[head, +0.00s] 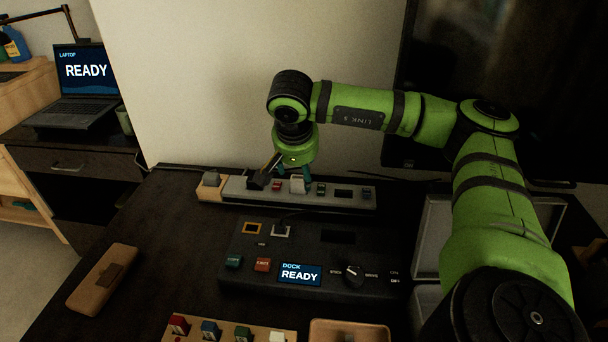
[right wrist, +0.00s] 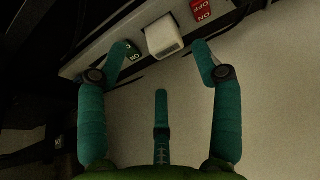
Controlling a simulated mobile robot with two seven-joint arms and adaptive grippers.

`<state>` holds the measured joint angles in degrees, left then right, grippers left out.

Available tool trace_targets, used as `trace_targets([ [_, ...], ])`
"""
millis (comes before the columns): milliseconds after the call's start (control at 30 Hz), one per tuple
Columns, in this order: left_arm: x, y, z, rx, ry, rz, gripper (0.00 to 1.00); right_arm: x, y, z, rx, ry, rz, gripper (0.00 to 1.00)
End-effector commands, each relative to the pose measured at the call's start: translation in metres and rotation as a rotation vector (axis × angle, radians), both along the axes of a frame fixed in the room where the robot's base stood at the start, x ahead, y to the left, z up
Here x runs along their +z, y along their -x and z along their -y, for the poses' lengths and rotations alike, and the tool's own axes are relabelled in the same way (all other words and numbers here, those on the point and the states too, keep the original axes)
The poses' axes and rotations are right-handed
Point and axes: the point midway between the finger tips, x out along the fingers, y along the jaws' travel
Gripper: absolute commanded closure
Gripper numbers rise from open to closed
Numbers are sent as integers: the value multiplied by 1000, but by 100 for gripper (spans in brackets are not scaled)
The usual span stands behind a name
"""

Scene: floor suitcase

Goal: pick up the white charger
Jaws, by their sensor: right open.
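The white charger (head: 297,185) is a small white block plugged into the grey power strip (head: 235,188) at the back of the dark table. It also shows near the top middle of the right wrist view (right wrist: 163,37). My right gripper (head: 291,178) is directly above and behind the strip, fingers pointing down. In the right wrist view the teal fingertips (right wrist: 162,52) are spread apart on either side of the charger, with a gap to it. I cannot tell if they touch the strip. My left gripper is not in view.
Beside the charger on the strip are a black plug (head: 257,181) and red and green switches. In front stands the dark dock (head: 325,238) with a READY screen. A wall and a dark monitor (head: 500,80) stand behind.

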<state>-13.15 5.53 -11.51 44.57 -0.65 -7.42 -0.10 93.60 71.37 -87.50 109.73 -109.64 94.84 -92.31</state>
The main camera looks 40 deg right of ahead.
Motion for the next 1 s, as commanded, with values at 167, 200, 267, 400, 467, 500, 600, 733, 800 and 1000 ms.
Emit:
trace_targets([
  [167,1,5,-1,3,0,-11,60,-22,-12,9,-4,-1,-3,34],
  [200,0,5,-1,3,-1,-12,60,-28,-14,11,-4,-1,-3,34],
  [267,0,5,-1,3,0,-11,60,-35,-16,13,-4,-2,-1,34],
  [400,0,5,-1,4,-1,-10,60,-43,-18,15,-3,-3,1,34],
  [467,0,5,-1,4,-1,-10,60,-43,-18,15,-3,-3,1,34],
  [500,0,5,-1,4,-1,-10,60,-43,-18,15,-3,-3,1,34],
  [600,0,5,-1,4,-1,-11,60,-43,-18,15,-3,-3,1,34],
  [733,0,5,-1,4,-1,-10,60,-43,-18,15,-3,-3,1,86],
  [800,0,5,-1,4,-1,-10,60,-43,-18,15,-3,-3,1,95],
  [1000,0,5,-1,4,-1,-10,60,-43,-18,16,-5,-2,1,96],
])
